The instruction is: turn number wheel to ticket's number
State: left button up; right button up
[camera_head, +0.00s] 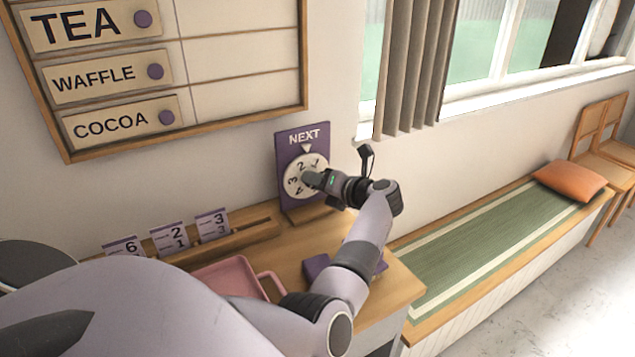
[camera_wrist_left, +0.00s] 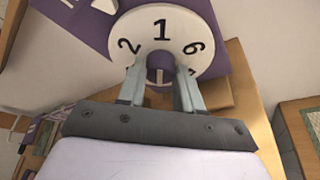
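The white number wheel (camera_head: 296,187) sits on a purple upright panel (camera_head: 287,148) marked NEXT, with a white pointer above the wheel. The pointer lies between 2 and 1. In the left wrist view the wheel (camera_wrist_left: 160,12) shows 2, 1 and 6. My left gripper (camera_head: 315,180) is at the wheel's middle; its two fingers (camera_wrist_left: 160,68) stand apart over the hub. The hub is mostly hidden, so I cannot tell whether they press on it. Tickets stand in a wooden rack: one with 6 (camera_head: 122,247), one with 2 (camera_head: 170,238), one with 3 (camera_head: 212,225). My right gripper is not in view.
A pink tray (camera_head: 230,275) and a purple block (camera_head: 316,266) are on the wooden counter (camera_head: 400,287), near my left arm. A menu board (camera_head: 240,50) hangs at upper left. A bench with a green mat (camera_head: 480,235) and orange cushion (camera_head: 569,181) is at right.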

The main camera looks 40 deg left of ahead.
pick_arm(q)
jog(key=shift+w+f+m+g+y+b, duration=0.15)
jog(key=shift+m+g+y+b, duration=0.4)
jog(key=shift+m+b, duration=0.85)
jog(key=shift+f+m+g+y+b, duration=0.15)
jog(key=shift+m+g+y+b, duration=0.35)
jog(key=shift+m+b, duration=0.85)
jog(key=o, duration=1)
jog(key=shift+o, duration=0.2)
jog(key=d+b, duration=0.2)
jog(key=d, duration=0.5)
jog(key=shift+w+r, duration=0.3)
jog(key=shift+r, duration=0.05)
